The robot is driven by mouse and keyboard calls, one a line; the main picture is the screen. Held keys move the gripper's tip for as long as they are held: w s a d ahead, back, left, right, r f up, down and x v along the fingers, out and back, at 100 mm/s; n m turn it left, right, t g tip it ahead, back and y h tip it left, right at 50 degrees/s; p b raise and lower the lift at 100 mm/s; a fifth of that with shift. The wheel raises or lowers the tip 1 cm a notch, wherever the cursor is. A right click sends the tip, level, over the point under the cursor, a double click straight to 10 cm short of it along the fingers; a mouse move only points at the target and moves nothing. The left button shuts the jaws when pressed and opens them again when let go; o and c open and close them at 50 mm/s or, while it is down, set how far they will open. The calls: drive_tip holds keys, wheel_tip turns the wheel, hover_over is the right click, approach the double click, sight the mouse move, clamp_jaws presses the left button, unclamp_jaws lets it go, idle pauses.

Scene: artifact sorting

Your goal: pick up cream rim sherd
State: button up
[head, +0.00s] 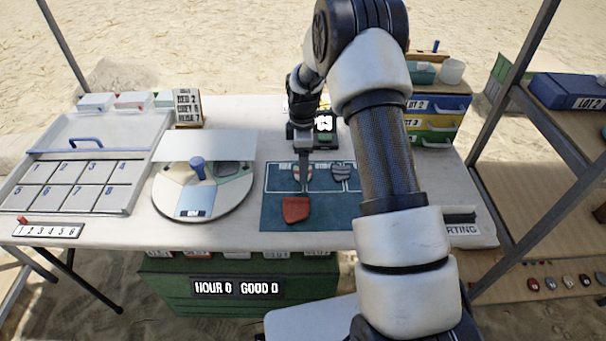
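My gripper (304,180) points down over the blue-green mat (273,220), at the sherd in the mat's upper left part. That sherd (309,172) is pale brownish and partly hidden behind my fingers; it may be the cream rim sherd, but I cannot tell for sure. I cannot tell whether my fingers touch it or are open or shut. A grey striped sherd (341,172) lies to its right. A red sherd (296,210) lies in front of my gripper on the same mat.
A round turntable (190,207) with a blue knob and pale panel stands left of the mat. A numbered tray (75,187) is farther left. Stacked coloured drawers (432,122) stand at the back right. My arm hides the mat's right side.

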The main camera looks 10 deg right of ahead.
drive_tip(key=shift+f, duration=0.85)
drive_tip(key=c, duration=1.2)
drive_tip(key=shift+o, duration=0.2)
drive_tip(key=shift+r, duration=0.1)
wheel_tip(320, 180, up, 10)
drive_tip(key=p, duration=0.1)
